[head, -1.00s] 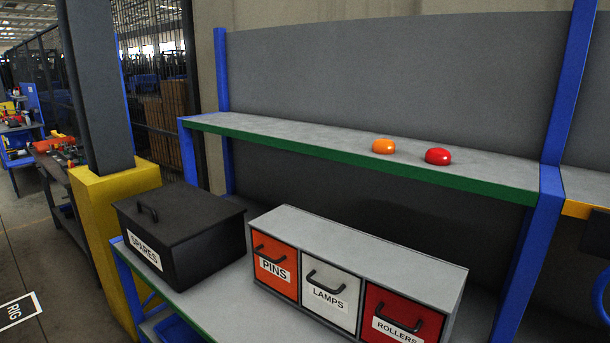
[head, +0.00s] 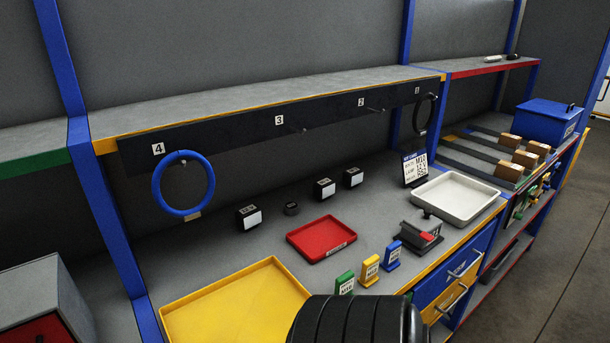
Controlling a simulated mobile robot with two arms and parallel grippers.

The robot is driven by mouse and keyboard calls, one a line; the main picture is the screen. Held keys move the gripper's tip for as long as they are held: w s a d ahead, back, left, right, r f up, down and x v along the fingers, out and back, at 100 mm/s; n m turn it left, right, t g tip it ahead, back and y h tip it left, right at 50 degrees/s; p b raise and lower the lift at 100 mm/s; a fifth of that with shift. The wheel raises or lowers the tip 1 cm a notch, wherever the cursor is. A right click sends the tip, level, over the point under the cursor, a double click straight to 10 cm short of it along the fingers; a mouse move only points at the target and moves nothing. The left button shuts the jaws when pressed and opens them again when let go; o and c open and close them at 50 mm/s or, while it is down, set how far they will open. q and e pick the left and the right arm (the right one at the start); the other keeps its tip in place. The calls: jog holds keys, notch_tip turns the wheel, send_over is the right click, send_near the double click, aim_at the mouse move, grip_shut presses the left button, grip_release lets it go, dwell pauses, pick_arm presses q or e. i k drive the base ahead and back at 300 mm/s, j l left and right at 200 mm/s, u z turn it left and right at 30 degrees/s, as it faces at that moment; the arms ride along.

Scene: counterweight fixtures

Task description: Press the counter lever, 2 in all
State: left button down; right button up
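Neither my left nor my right gripper shows in the head view, and no fingers are seen near the device.
A white tray (head: 455,197), a red tray (head: 322,239) and a yellow tray (head: 235,303) lie on the bench. Green, yellow and blue tagged pieces (head: 370,270) stand near the front. A blue ring (head: 184,187) hangs from hook 4. Small black boxes (head: 325,188) stand behind.

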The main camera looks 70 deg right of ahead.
aim_at(426, 236)
jog(key=z, duration=3.1)
